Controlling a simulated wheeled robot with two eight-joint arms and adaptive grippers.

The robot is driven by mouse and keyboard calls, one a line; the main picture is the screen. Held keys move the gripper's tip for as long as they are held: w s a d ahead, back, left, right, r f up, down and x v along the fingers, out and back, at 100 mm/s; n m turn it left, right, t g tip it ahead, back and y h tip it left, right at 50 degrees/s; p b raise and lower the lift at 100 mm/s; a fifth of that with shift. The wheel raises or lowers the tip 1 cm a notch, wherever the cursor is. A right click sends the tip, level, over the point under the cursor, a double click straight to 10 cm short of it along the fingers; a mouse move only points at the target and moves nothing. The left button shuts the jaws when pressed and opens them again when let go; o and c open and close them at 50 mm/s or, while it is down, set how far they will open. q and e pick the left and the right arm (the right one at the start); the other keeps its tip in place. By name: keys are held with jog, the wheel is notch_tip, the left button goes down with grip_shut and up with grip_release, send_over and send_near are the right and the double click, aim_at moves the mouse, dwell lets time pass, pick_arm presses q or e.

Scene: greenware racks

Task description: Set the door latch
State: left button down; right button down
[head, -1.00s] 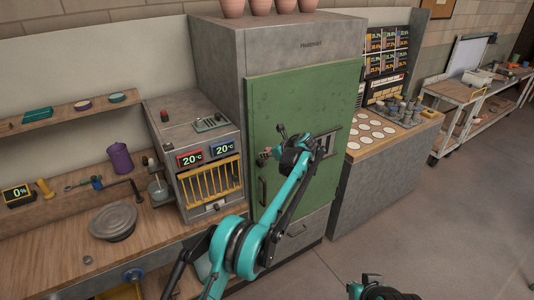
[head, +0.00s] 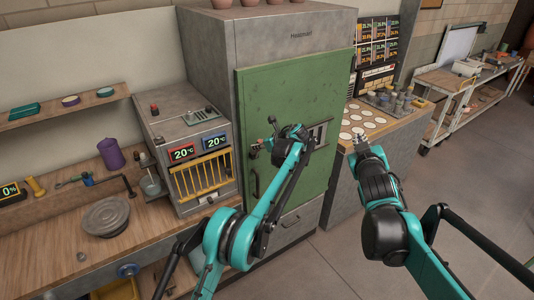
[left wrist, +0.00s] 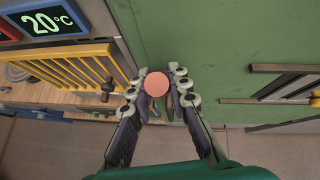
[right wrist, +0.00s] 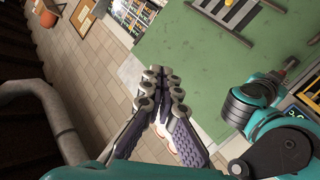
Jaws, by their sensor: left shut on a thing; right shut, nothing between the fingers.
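The green cabinet door (head: 290,95) is closed against the grey cabinet. My left gripper (head: 259,147) is at the door's left edge. In the left wrist view its fingertips (left wrist: 158,86) are shut around a round salmon-red knob (left wrist: 157,83), which I take for the door latch's knob. The fingers hide the part behind the knob. The green door also shows in the left wrist view (left wrist: 225,35). My right gripper (head: 358,134) is shut and empty, to the right of the door. Its fingertips (right wrist: 161,87) meet in the right wrist view.
A dark vertical handle (head: 255,184) sits low on the door and a barred window (head: 319,134) at its right. A small furnace with a yellow grille (head: 205,176) stands left. A bench with white discs (head: 372,113) stands right.

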jog(key=w+a+r+n+t+y, duration=0.1)
jog(key=w+a+n+t+y, duration=0.2)
jog(key=w+n+y, duration=0.45)
jog(key=w+a+r+n+t+y, duration=0.15)
jog(key=w+a+n, duration=0.3)
jog(key=w, duration=0.55)
jog(key=s+a+f+n+g+y, duration=0.1)
jog(key=a+f+n+g+y, duration=0.25)
jog(key=f+n, duration=0.4)
jog(key=s+a+f+n+g+y, duration=0.2)
jog(key=f+n+g+y, duration=0.3)
jog(key=f, duration=0.5)
jog(key=s+a+f+n+g+y, duration=0.1)
jog(key=a+f+n+g+y, duration=0.2)
jog(key=f+n+g+y, duration=0.45)
jog(key=w+a+r+m+t+h, duration=0.1)
jog(key=w+a+r+t+h, duration=0.1)
jog(key=w+a, duration=0.4)
jog(key=shift+a+m+t+h, duration=0.4)
jog(key=shift+a+h, duration=0.1)
jog(key=shift+a, duration=2)
jog(key=shift+r, duration=0.15)
